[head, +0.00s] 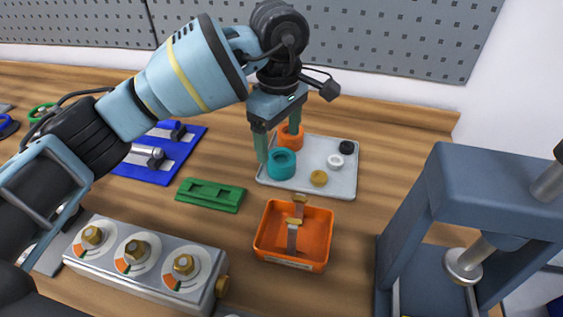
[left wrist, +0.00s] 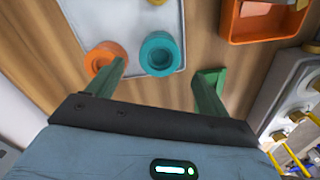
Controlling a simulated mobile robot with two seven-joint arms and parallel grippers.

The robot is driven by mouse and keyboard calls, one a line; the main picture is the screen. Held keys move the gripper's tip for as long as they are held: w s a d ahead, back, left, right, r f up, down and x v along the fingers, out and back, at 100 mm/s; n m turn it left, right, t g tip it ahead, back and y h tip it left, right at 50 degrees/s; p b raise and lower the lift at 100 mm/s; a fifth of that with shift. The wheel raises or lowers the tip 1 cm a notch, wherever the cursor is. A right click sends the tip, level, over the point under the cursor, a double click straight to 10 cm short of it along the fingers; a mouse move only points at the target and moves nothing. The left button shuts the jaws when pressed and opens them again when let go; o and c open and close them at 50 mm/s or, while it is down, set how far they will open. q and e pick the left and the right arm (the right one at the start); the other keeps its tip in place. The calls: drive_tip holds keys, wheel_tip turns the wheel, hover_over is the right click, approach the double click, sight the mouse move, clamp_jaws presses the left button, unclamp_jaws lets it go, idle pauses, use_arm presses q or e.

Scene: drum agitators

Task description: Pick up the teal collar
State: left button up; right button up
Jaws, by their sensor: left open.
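The teal collar (head: 281,164) is a thick ring lying on the left part of a pale grey tray (head: 340,185). In the left wrist view the teal collar (left wrist: 158,54) shows whole, between the lines of the two fingers and beyond their tips. My left gripper (head: 279,142) is open and empty, pointing down just above and behind the teal collar. In the left wrist view, its fingers (left wrist: 162,75) stand apart. One finger overlaps an orange collar (head: 291,137) in the picture; touching cannot be told. My right gripper is not in view.
A white ring (head: 335,161), a black ring (head: 346,147) and a mustard ring (head: 318,178) share the tray. An orange bin (head: 265,245) stands in front, a green plate (head: 211,195) to the left. A dark blue press (head: 500,190) stands at the right.

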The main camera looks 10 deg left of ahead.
sight(281, 162)
use_arm(q)
drive_tip(key=shift+f, duration=0.3)
drive_tip(key=shift+d+f, duration=0.1)
drive_tip(key=shift+f, duration=0.2)
wheel_tip(281, 162, down, 4)
drive_tip(key=shift+d+f+p, duration=0.1)
drive_tip(key=shift+f+p, duration=0.1)
drive_tip(key=shift+p, duration=0.1)
drive_tip(key=shift+c, duration=0.6)
drive_tip(key=c, duration=1.1)
wheel_tip(281, 162, up, 10)
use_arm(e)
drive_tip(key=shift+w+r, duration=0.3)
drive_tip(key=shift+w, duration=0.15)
